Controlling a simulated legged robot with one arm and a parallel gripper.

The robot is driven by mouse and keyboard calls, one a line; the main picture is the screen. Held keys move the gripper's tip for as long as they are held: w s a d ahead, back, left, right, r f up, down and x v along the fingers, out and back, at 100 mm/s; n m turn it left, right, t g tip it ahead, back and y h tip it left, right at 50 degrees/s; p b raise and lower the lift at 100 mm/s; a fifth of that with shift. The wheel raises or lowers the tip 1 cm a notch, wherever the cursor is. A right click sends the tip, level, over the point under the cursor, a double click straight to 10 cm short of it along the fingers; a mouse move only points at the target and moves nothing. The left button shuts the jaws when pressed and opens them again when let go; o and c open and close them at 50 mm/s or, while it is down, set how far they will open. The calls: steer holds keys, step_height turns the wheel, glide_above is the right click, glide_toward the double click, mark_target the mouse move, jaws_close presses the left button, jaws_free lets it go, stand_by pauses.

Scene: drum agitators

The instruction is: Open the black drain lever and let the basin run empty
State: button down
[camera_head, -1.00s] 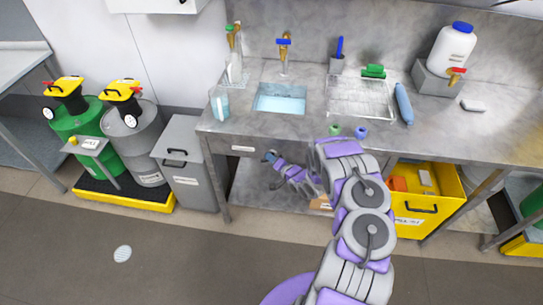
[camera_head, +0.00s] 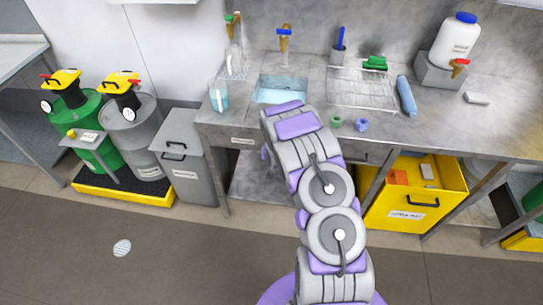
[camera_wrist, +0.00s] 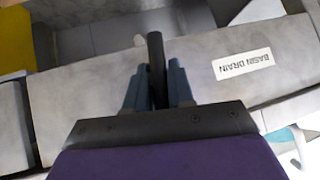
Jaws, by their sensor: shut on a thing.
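The black drain lever (camera_wrist: 154,46) stands between the two blue-grey fingers of my gripper (camera_wrist: 157,75) in the wrist view. The fingers are shut on it, and its dark end sticks out past the fingertips. A white "BASIN DRAIN" label (camera_wrist: 243,65), upside down, is on the grey metal front beside the lever. In the head view the basin (camera_head: 283,92) is set in the steel counter and holds light-blue water. My arm covers the counter front below the basin there, so lever and fingers are hidden.
Green and blue rings (camera_head: 361,125) sit near the counter's front edge. A wire rack (camera_head: 350,88) and a blue bottle (camera_head: 406,96) lie to the right. A grey bin (camera_head: 187,160) stands left of the counter, and a yellow bin (camera_head: 415,190) is below it at right.

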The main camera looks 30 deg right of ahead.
steer(key=shift+w+n+h+b, duration=0.2)
steer(key=shift+n+h+b, duration=0.15)
steer(key=shift+b, duration=0.7)
steer(key=shift+s+g+h+b, duration=0.1)
steer(key=shift+g+h+b, duration=0.15)
steer(key=shift+g+b, duration=0.15)
steer(key=c, duration=1.1)
jaws_free()
steer(key=p+v, duration=0.3)
steer(key=v, duration=1.4)
steer(key=shift+p, duration=0.3)
steer(key=shift+s+a+r, duration=0.1)
steer(key=shift+r, duration=0.05)
